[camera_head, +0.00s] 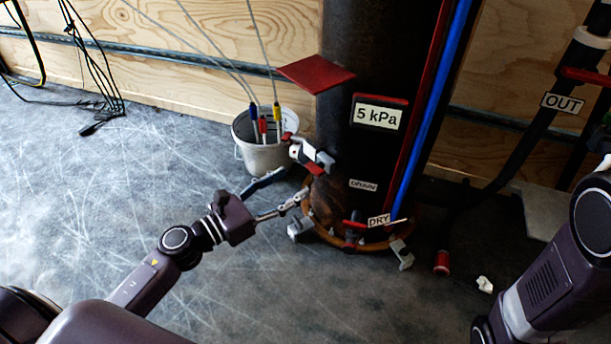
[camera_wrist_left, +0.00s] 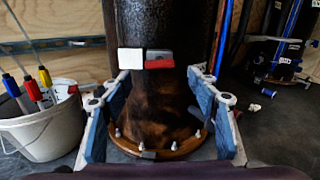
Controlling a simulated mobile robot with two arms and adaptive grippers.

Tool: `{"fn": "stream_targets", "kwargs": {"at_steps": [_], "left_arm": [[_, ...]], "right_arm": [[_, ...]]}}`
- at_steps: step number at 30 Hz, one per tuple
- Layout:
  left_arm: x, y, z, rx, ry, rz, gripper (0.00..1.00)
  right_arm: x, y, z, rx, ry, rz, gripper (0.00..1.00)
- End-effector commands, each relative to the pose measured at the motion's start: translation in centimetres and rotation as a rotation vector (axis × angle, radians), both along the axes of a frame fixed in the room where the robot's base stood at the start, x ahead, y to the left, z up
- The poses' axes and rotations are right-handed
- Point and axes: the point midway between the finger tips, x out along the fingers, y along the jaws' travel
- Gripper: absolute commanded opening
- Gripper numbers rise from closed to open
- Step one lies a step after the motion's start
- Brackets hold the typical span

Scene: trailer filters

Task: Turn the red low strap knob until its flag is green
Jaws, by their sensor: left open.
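A low fitting with a red part (camera_head: 316,169) and white and grey blocks sits on the lower left side of the dark cylinder (camera_head: 345,60); I take it for the low strap knob. In the left wrist view its red edge (camera_wrist_left: 160,65) lies under a grey block, beside a white block (camera_wrist_left: 130,58). My left gripper (camera_head: 296,182) is open, its blue-padded fingers spread wide with the fitting ahead between the tips. I cannot tell whether they touch anything. No green flag shows on the fitting. My right gripper is out of view; only its arm shows.
A white bucket (camera_head: 262,156) with colored-handled tools stands left of the cylinder. A red plate (camera_head: 317,72) juts out above. A rusty ring (camera_head: 325,233) with clamps surrounds the base.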

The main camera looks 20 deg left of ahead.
Motion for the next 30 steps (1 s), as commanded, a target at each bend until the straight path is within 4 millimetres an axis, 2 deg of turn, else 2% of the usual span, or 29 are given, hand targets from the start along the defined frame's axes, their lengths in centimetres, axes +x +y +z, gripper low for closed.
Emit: {"fn": "stream_targets", "kwargs": {"at_steps": [3,9,15,23,24,30], "left_arm": [[1.7,-1.0,-0.1,0.000,-0.002,-0.001,0.55],[3.7,-2.2,-0.1,-0.001,0.000,0.001,0.55],[4.6,-2.8,0.0,-0.003,0.002,0.002,0.55],[4.7,-2.8,0.0,-0.003,0.002,0.002,0.55],[4.7,-2.8,0.0,-0.003,0.002,0.002,0.54],[4.6,-2.8,0.0,-0.003,0.002,0.002,0.32]], "right_arm": [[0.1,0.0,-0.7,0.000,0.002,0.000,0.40],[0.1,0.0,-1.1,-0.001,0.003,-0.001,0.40],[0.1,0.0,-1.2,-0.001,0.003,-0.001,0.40],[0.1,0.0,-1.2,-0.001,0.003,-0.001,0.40],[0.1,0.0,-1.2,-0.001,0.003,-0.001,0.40],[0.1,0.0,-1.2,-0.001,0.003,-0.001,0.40]]}}
